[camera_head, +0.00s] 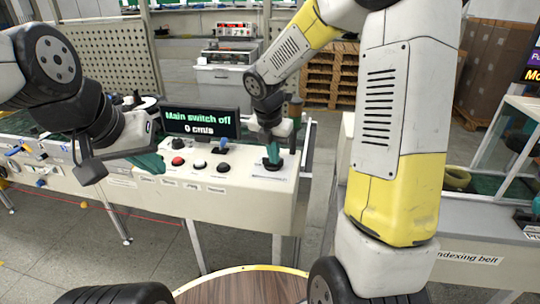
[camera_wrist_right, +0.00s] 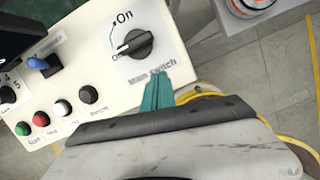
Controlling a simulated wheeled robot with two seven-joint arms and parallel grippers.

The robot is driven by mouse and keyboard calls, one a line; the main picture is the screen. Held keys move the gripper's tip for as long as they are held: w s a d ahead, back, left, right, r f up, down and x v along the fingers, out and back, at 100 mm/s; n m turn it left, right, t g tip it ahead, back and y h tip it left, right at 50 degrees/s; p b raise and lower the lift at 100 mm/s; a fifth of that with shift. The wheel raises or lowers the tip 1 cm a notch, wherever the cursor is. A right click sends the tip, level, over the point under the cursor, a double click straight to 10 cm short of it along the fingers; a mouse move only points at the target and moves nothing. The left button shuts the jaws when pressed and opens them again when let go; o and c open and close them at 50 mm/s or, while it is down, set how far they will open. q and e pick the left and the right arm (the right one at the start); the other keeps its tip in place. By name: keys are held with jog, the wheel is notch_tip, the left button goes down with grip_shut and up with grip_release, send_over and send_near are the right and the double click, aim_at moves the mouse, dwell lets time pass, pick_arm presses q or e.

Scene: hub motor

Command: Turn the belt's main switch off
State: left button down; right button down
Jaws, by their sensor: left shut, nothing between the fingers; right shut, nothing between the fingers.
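The main switch is a black rotary knob (camera_wrist_right: 137,43) on a white label plate with "On" printed above it. Its white pointer line points left, toward a partly readable "Off" mark. In the head view the knob (camera_head: 271,163) sits at the right end of the control panel. The display (camera_head: 200,122) reads "Main switch off" and "0 cm/s". My right gripper (camera_wrist_right: 157,78) is shut and empty, its teal fingers over the "Main Switch" lettering, beside the knob in the picture; contact cannot be told. My left gripper (camera_head: 153,162) is shut and empty at the panel's left part.
Along the panel front are a red button (camera_wrist_right: 41,118), a green button (camera_wrist_right: 22,128), a white button (camera_wrist_right: 63,107) and a black button (camera_wrist_right: 88,95). A blue knob (camera_wrist_right: 38,62) stands behind them. The indexing belt (camera_head: 470,257) is at the right.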

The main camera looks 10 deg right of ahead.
jog(key=shift+d+v, duration=0.1)
jog(key=shift+v, duration=1.3)
jog(key=shift+d+v, duration=0.15)
jog(key=shift+v, duration=1.25)
jog(key=shift+s, duration=0.15)
